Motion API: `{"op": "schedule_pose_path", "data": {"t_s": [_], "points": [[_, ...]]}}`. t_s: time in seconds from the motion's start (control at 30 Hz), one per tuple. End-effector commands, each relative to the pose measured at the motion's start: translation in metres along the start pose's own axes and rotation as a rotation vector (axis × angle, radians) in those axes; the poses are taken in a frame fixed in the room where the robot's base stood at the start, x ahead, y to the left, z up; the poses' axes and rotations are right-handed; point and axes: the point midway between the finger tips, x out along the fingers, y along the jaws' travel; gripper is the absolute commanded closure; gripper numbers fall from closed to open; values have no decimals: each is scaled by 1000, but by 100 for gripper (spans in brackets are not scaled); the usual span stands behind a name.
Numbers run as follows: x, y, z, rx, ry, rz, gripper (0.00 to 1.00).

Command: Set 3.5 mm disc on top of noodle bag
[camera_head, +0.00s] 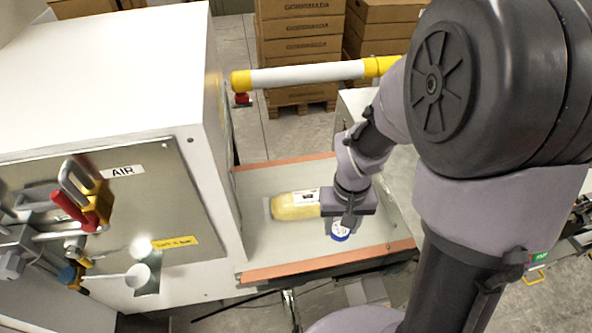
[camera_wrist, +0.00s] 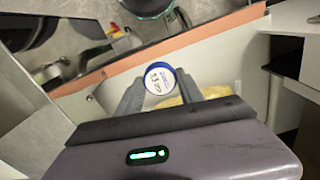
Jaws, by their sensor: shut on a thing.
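The noodle bag (camera_head: 293,207) is a yellow pack with a white label, lying on the pale belt. Part of it shows behind my fingers in the wrist view (camera_wrist: 172,101). The disc (camera_head: 340,232) is round, with a white printed face and a blue rim. In the wrist view the disc (camera_wrist: 160,78) sits between my two fingertips; its print is too small to read surely. My gripper (camera_head: 346,221) is shut on the disc, at the right end of the bag. I cannot tell the height of the disc over the belt.
A white cabinet (camera_head: 110,75) with an AIR panel stands left of the belt (camera_head: 262,246). Orange strips (camera_head: 320,262) edge the belt. A white and yellow bar (camera_head: 310,76) crosses behind it. Stacked cartons (camera_head: 300,45) stand at the back. Bare belt lies in front of the bag.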

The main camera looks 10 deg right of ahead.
Motion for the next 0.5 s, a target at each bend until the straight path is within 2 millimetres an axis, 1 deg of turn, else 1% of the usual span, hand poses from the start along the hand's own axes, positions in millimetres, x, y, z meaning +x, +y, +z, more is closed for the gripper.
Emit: {"op": "schedule_pose_path", "data": {"t_s": [0.07,0.17,0.3,0.4,0.5], "points": [[2,-4,-10,-1,-1,0,96],[6,-17,-38,-2,0,-1,96],[12,-38,-83,-1,0,0,96],[14,-50,-112,-1,0,0,96],[15,-58,-130,0,0,0,96]]}}
